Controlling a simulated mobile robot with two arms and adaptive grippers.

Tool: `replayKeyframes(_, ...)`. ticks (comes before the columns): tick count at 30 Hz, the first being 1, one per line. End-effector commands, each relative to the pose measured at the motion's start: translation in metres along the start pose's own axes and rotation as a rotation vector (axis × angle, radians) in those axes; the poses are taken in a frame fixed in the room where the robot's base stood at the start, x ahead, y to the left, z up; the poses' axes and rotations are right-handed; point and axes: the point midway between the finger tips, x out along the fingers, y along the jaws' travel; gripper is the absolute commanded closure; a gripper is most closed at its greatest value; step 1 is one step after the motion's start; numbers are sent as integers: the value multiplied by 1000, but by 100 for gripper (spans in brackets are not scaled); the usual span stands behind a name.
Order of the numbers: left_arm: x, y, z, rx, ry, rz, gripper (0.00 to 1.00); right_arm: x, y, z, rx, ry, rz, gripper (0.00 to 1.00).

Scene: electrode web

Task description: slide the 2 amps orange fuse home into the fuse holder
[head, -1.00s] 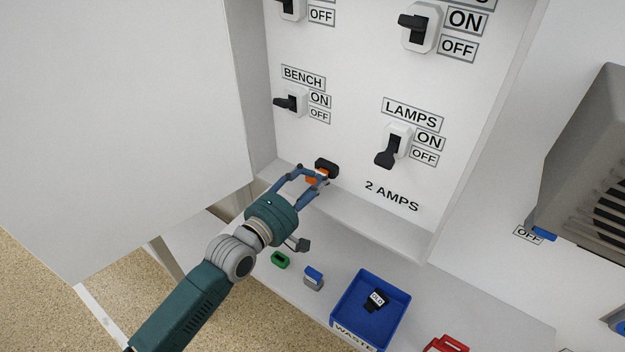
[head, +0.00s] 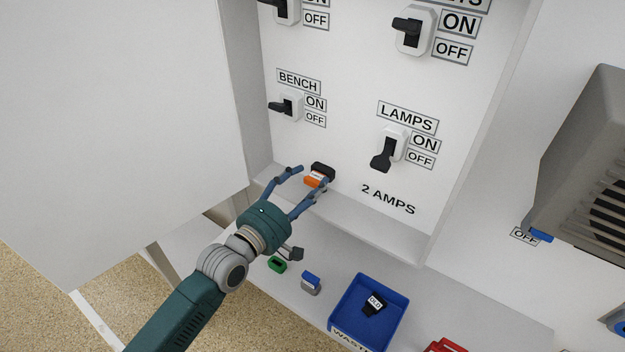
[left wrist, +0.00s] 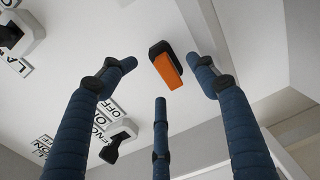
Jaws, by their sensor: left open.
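The orange fuse (head: 315,180) sits in the black fuse holder (head: 323,169) on the white panel, left of the "2 AMPS" label. In the left wrist view the orange fuse (left wrist: 167,71) sticks out of the black holder (left wrist: 157,48). I cannot tell how deep the fuse is seated. My left gripper (head: 300,182) is open, its fingers spread on either side of the fuse and apart from it. In the left wrist view my left gripper (left wrist: 163,75) shows its fingertips around the fuse without touching it. My right gripper is not in view.
A lamps switch (head: 389,149) and bench switch (head: 288,106) stick out of the panel nearby. On the shelf below lie a green fuse (head: 277,265), a blue and grey fuse (head: 311,283) and a blue waste bin (head: 341,318) holding a black piece (head: 374,304). The open cabinet door (head: 110,120) stands left.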

Motion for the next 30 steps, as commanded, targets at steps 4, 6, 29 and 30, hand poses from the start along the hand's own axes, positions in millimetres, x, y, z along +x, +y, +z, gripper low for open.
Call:
replayKeyframes(4, -34, -2, 0, 1, 0, -3, 41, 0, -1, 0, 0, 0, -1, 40)
replayKeyframes(6, -49, -1, 0, 1, 0, -2, 41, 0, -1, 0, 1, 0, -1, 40)
replayKeyframes(29, -99, 0, 0, 1, 0, 1, 41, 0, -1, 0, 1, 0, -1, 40)
replayKeyframes(30, -99, 0, 0, 1, 0, 1, 41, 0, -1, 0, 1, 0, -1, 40)
